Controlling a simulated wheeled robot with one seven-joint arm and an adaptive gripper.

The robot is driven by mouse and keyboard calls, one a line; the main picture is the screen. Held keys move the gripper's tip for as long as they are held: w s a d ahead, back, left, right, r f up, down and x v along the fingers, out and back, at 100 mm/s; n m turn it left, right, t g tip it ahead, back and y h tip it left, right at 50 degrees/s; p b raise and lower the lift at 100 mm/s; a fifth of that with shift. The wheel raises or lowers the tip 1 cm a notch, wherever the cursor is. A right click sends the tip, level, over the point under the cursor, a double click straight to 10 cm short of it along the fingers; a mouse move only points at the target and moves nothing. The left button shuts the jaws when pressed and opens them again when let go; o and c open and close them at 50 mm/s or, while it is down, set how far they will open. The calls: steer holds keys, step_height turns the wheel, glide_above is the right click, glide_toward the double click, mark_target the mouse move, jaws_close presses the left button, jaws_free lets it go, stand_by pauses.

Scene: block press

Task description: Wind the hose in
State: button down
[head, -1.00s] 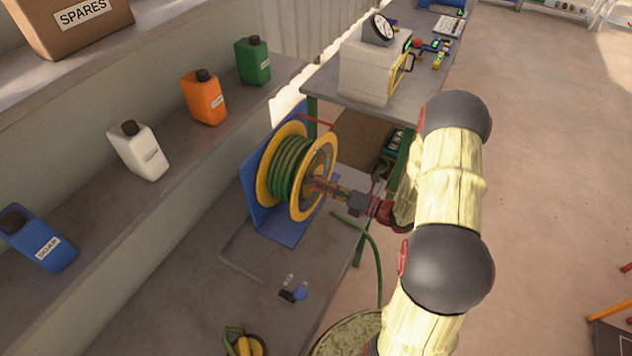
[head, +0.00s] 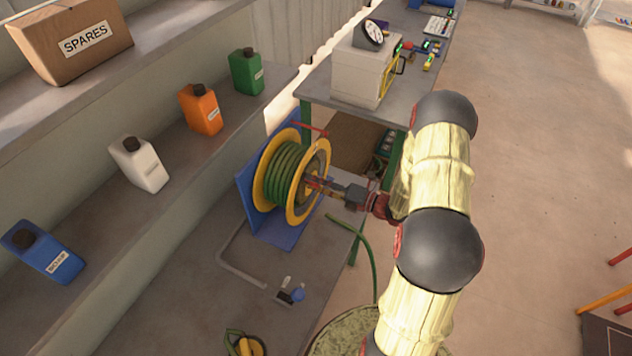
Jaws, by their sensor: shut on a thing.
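The hose reel (head: 318,160) has yellow flanges and stands on a blue bracket (head: 245,205) on the bench. Green hose (head: 283,170) is wound in several turns between the flanges. A loose length of green hose (head: 368,250) runs over the bench edge and hangs toward the floor. My gripper (head: 316,184) is at the right face of the reel, near its hub, shut on what seems to be the reel's crank handle. The fingers hide most of the handle.
Blue, white (head: 138,164), orange (head: 201,108) and green bottles stand on the ledge at left. A white box with a gauge (head: 362,68) is on the far table. A small blue-knobbed fitting (head: 297,293) lies on the bench. Open floor is at right.

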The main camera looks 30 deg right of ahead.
steer(key=c, duration=1.4)
jaws_free()
steer(key=v, duration=1.2)
